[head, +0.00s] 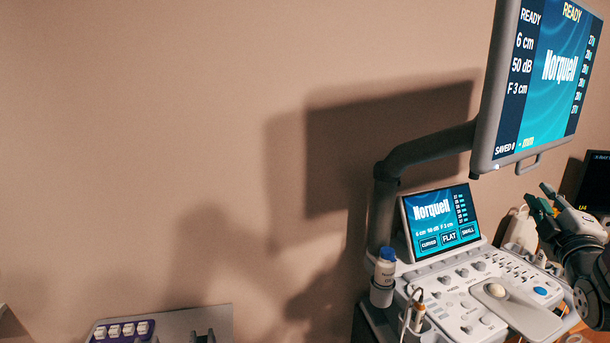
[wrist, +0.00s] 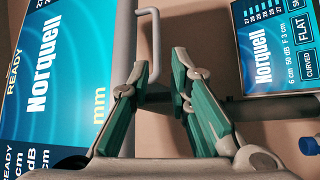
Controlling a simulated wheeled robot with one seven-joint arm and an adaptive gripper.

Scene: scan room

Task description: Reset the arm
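My gripper (head: 539,197) is at the right of the head view, in front of the ultrasound machine's right side and below the large monitor (head: 545,75). In the wrist view its two green and grey fingers (wrist: 160,68) stand apart with a gap between the tips. Nothing is held between them. The monitor fills the left of the wrist view, with its grey handle (wrist: 153,35) beyond the left finger. My arm runs out of the head view at the right edge.
The console (head: 490,300) with a small touchscreen (head: 440,222) stands below my gripper's left. A blue-capped bottle (head: 385,268) and a probe sit at its left side. A dark screen (head: 595,185) is at far right. A purple rack (head: 122,332) is at bottom left. The wall area is clear.

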